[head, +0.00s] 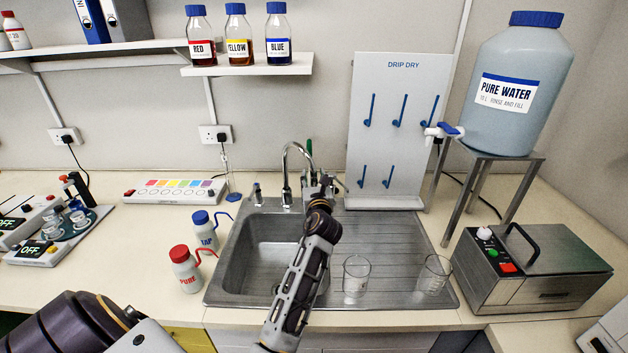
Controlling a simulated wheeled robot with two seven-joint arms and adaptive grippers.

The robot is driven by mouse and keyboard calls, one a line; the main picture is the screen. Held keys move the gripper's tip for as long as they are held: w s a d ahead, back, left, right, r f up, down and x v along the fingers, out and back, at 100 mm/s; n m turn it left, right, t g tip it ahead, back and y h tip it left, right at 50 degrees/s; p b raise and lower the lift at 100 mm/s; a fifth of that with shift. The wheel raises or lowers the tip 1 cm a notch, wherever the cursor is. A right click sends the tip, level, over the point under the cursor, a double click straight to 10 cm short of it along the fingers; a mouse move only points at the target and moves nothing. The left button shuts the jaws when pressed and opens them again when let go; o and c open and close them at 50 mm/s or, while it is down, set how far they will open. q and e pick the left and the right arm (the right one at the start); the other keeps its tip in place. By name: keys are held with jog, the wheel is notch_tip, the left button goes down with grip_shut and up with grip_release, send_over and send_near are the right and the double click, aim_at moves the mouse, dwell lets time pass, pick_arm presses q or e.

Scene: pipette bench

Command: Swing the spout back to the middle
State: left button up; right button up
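The chrome spout (297,147) is a tall curved tube at the back of the steel sink (218,285). My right gripper is not in view.
Two glass beakers (356,278) (433,274) stand on the ribbed drainer. A blue-capped bottle (204,232) and a red-capped bottle (186,272) stand left of the sink. A white pegboard (392,130) rises behind it. A water tank (515,90) sits on a metal stand at right.

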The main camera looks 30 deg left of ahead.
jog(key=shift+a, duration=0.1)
pick_arm(q)
grip_shut()
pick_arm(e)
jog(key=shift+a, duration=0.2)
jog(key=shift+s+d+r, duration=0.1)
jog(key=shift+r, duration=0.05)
